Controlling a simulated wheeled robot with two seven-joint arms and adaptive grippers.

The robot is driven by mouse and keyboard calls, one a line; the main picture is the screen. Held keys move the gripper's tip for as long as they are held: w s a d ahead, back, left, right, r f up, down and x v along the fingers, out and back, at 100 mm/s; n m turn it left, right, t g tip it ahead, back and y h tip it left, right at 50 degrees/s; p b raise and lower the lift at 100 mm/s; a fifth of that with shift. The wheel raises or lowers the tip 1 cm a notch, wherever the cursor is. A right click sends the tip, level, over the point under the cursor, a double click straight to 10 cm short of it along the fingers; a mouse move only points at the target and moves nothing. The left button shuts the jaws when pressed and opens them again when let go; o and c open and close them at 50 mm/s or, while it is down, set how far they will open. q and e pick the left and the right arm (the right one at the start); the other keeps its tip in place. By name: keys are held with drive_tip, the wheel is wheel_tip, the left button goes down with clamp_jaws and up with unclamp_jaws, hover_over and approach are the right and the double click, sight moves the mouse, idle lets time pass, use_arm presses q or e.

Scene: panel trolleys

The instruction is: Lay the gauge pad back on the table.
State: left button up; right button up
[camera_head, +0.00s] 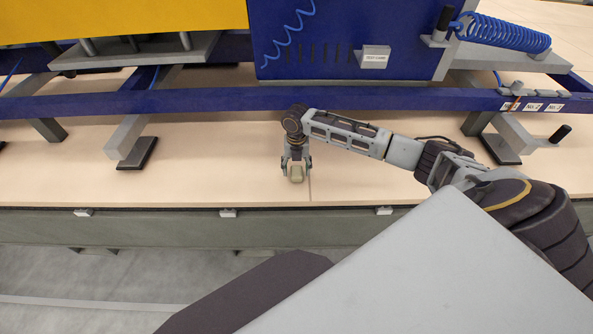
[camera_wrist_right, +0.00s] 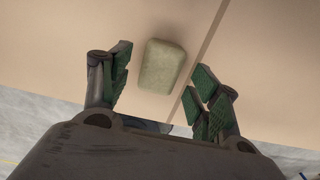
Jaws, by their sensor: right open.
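The gauge pad (camera_head: 297,173) is a small grey-green block with rounded corners. It lies on the pale wooden table (camera_head: 215,165) near its front edge, just left of a seam. My right gripper (camera_head: 297,164) is over it, pointing down. In the right wrist view, the pad (camera_wrist_right: 161,66) lies flat between and slightly beyond the two green-padded fingertips (camera_wrist_right: 158,82) of that gripper. The fingers are apart and a gap shows on both sides of the pad. My left gripper is not in view.
A blue frame rail (camera_head: 200,103) runs across behind my right arm, with black-footed supports (camera_head: 137,153) on the table. A blue cabinet (camera_head: 345,40) with a coiled hose and a yellow block (camera_head: 120,18) stand behind. The table is clear to the left of the pad.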

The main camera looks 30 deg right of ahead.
sight(297, 171)
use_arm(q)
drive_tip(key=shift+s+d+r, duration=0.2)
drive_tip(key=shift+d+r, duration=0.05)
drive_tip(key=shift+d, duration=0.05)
use_arm(e)
wheel_tip(297, 171, up, 10)
drive_tip(key=shift+f, duration=0.15)
idle(0.7)
